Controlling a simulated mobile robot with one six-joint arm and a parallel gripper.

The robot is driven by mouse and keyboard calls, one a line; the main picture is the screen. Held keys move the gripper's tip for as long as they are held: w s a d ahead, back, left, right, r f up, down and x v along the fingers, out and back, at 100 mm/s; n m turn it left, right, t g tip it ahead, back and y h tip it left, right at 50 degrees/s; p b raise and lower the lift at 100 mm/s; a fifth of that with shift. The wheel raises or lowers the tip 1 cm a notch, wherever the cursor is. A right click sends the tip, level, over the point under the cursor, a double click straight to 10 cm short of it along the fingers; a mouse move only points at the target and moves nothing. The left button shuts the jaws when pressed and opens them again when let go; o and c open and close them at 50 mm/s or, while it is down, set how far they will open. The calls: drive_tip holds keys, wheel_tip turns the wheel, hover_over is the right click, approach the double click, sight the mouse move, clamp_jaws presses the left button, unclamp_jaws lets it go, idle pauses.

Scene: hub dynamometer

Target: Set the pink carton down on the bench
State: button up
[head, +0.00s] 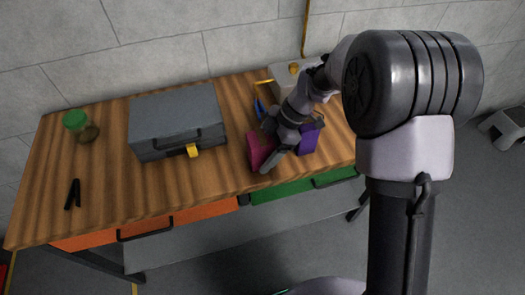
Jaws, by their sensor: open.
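The pink carton (260,147) is on the bench (205,188), right of the grey toolbox and close to the front edge. My gripper (268,148) is at the carton, with one finger in front of it, and hides part of it. The jaws are open. The carton seems to rest on the bench top, but its lower edge is partly hidden, so I cannot tell if it touches a finger.
A purple box (309,139) stands just right of my gripper, with a blue item (259,108) behind. A grey toolbox (178,118), a green-lidded jar (81,126) and a black object (73,194) lie to the left.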

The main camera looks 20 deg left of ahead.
drive_tip(key=shift+r+p, duration=0.3)
drive_tip(key=shift+r, duration=0.1)
drive_tip(key=w+d+r+m+t+p, duration=0.15)
drive_tip(key=d+r+m+p, duration=0.5)
drive_tip(key=r, duration=0.85)
drive_tip(key=s+d+r+m+t+h+b, duration=0.1)
drive_tip(key=s+d+r+m+t+b, duration=0.15)
drive_tip(key=s+d+r+m, duration=0.6)
drive_tip(key=s+d+m+t+h, duration=0.2)
drive_tip(key=s+d+m+t, duration=0.3)
drive_tip(key=s+m, duration=0.5)
drive_tip(key=d+m, duration=0.2)
drive_tip(key=m, duration=0.1)
drive_tip(key=shift+s+r+m+p, duration=0.2)
drive_tip(key=shift+r+m+p, duration=0.05)
drive_tip(key=shift+m+p, duration=0.1)
